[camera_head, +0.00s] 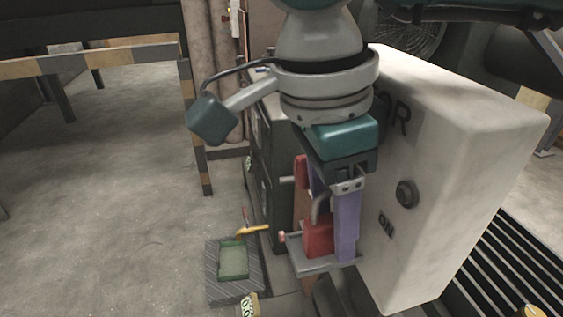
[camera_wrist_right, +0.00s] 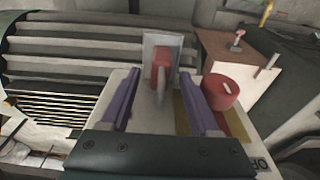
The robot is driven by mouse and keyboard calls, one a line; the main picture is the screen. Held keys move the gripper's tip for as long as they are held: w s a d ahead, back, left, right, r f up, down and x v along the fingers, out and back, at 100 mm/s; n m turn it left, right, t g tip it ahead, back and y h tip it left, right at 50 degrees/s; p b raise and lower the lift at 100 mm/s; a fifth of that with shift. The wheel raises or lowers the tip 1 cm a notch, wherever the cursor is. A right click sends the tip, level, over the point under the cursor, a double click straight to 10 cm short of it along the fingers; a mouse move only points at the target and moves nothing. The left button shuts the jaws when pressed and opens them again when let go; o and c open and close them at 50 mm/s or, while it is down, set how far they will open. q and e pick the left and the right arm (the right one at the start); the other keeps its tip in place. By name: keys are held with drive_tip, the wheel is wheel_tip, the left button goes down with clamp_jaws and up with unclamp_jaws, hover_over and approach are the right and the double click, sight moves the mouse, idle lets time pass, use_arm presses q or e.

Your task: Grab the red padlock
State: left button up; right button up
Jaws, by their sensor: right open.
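The red padlock (camera_head: 318,237) has a grey shackle and sits at a small grey metal bracket (camera_head: 325,266) beside the white box. It also shows in the right wrist view, where the red padlock (camera_wrist_right: 160,68) stands in front of the grey plate, between the lines of the two fingers. My right gripper (camera_head: 338,240) points down at the padlock, with one purple finger on its right side in the head view. The other finger is partly hidden. The right gripper (camera_wrist_right: 162,80) is open; I cannot tell whether it touches the padlock. My left gripper is not in view.
A large white box (camera_head: 440,170) with a dark knob stands close to the right of the gripper. In the wrist view a red round knob (camera_wrist_right: 220,91) is close to the right finger. A green tray (camera_head: 233,261) lies lower left. Open floor (camera_head: 110,210) lies left.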

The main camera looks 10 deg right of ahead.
clamp_jaws()
idle(0.3)
drive_tip(key=shift+r, duration=0.2)
